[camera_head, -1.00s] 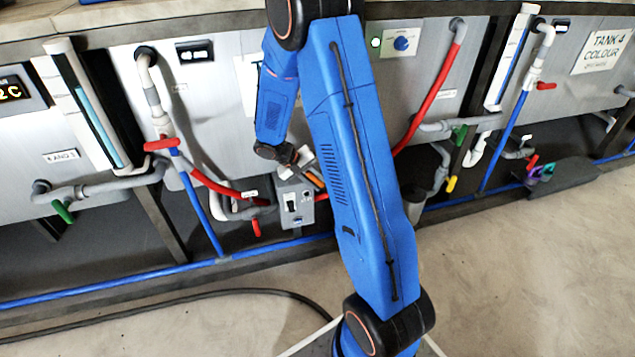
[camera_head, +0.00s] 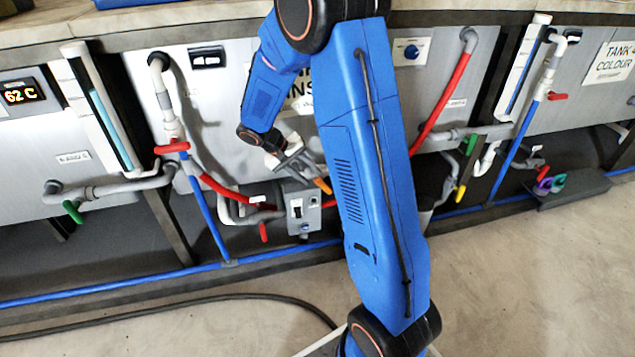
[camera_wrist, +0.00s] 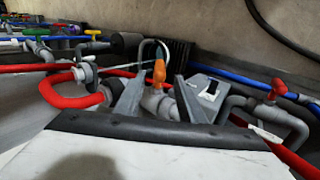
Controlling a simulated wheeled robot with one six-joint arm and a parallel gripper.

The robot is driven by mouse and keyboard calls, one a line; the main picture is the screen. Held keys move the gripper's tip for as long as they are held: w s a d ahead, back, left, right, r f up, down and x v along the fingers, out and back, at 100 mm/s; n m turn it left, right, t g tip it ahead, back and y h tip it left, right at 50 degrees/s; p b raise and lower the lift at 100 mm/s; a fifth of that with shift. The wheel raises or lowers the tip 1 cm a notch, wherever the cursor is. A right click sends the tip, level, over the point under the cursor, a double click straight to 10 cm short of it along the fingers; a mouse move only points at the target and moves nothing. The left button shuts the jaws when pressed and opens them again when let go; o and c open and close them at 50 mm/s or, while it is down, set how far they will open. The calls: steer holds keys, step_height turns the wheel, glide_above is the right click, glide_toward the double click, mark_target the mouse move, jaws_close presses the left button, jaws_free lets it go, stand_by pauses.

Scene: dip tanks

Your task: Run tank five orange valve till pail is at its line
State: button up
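The orange valve handle (camera_head: 323,186) sits low in front of the tanks, just left of my blue arm. In the wrist view the orange handle (camera_wrist: 159,72) stands upright on a grey pipe fitting, in the gap between my fingers. My gripper (camera_head: 298,165) is open and empty. In the wrist view its two grey fingers (camera_wrist: 160,98) are spread either side of the fitting; I cannot tell whether they touch it. The tank's sign is partly covered.
A grey switch box (camera_head: 303,210) stands right beside the valve. Red pipes, a red handle (camera_head: 264,232) and a blue floor pipe (camera_head: 130,280) crowd the area. Green (camera_head: 72,211) and yellow (camera_head: 461,192) handles lie to either side. A black hose (camera_head: 180,303) crosses the open floor.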

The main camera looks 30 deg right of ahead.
steer(key=v, duration=0.7)
steer(key=shift+r, duration=0.1)
